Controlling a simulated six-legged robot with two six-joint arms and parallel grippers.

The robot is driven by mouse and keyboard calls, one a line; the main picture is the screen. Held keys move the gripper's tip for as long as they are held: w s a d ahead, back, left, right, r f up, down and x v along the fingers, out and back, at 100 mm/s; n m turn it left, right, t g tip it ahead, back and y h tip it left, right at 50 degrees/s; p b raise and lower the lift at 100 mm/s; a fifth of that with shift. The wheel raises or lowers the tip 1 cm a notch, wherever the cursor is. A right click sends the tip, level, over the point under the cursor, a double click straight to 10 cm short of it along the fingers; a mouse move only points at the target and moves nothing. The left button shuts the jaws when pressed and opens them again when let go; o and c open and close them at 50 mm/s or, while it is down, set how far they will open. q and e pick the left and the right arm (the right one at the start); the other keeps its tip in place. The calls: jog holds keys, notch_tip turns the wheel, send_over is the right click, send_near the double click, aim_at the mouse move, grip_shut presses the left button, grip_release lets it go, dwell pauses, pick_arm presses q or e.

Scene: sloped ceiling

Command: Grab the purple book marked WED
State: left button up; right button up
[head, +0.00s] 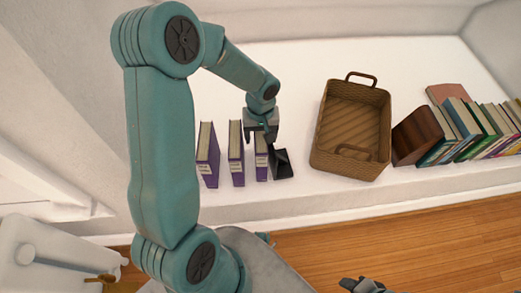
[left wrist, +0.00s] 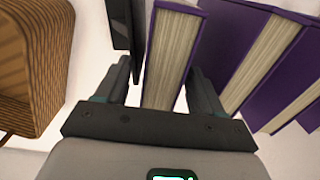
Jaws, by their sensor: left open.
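Three purple books stand upright in a row on the white ledge in the head view: a left one (head: 208,158), a middle one (head: 236,155) and a right one (head: 261,168). Their spine labels are too small to read, so I cannot tell which is marked WED. My left gripper (head: 262,131) is open above the right book. In the left wrist view its fingers (left wrist: 159,72) stand on either side of that book (left wrist: 171,60), with a gap still showing. My right gripper (head: 362,286) shows only partly at the bottom edge; its jaws are unclear.
A black bookend (head: 281,164) stands close to the right book's right side. A wicker basket (head: 317,150) is further right, then a brown wooden block (head: 416,136) and a row of leaning books (head: 465,120). The ledge behind the purple books is clear.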

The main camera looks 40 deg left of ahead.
pick_arm(q)
grip_shut()
jog(key=shift+a+r, duration=0.1)
